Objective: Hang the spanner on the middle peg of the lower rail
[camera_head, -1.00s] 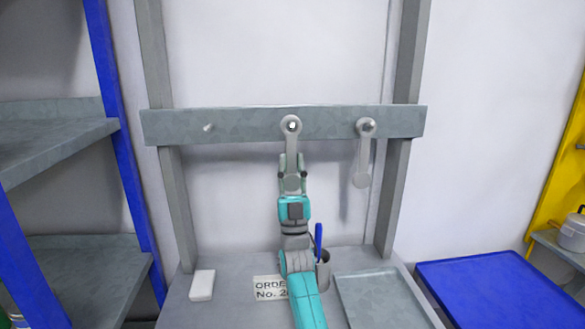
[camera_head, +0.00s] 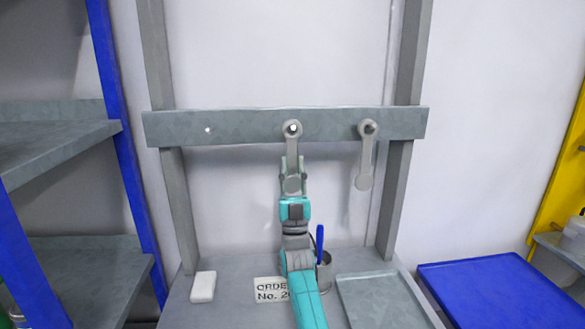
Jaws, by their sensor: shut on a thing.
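The grey spanner (camera_head: 292,150) is upright in the head view, its ring end up at the middle peg (camera_head: 293,129) of the grey rail (camera_head: 250,128). The peg's tip shows within the ring. How far the ring sits along the peg I cannot tell. My gripper (camera_head: 293,172) is shut on the spanner's lower part, below the rail. Another grey spanner (camera_head: 365,165) hangs on the right peg (camera_head: 369,127). The left peg (camera_head: 208,130) is bare.
On the bench below are a white block (camera_head: 203,286), an order card (camera_head: 270,290), a cup (camera_head: 324,272) with a blue pen (camera_head: 320,240), and a grey tray (camera_head: 372,300). Grey uprights (camera_head: 181,200) flank the rail. A blue table (camera_head: 495,290) stands right.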

